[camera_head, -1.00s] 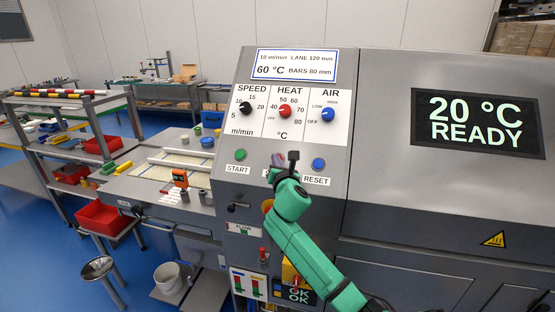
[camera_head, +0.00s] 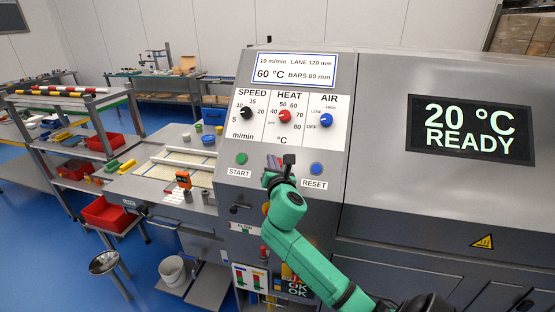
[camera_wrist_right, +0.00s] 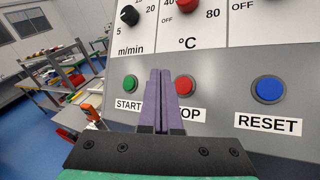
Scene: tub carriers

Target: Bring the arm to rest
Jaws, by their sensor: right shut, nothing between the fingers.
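My right gripper (camera_head: 275,166) is in front of the grey machine's control panel (camera_head: 222,196). Its fingers are shut with nothing between them. In the right wrist view its two purple fingers (camera_wrist_right: 157,100) lie together and partly cover the STOP label. The red stop button (camera_wrist_right: 184,85) shows just right of the fingertips. The green START button (camera_wrist_right: 130,82) is to their left and the blue RESET button (camera_wrist_right: 268,88) to their right. I cannot tell whether the fingertips touch the panel. My left gripper is not in view.
The machine's screen (camera_head: 470,129) reads 20 °C READY. Above the buttons are the speed knob (camera_head: 246,113), heat knob (camera_head: 285,116) and air knob (camera_head: 326,120). A table with a mat (camera_head: 172,168) and a shelf with red bins (camera_head: 105,214) stand to the left.

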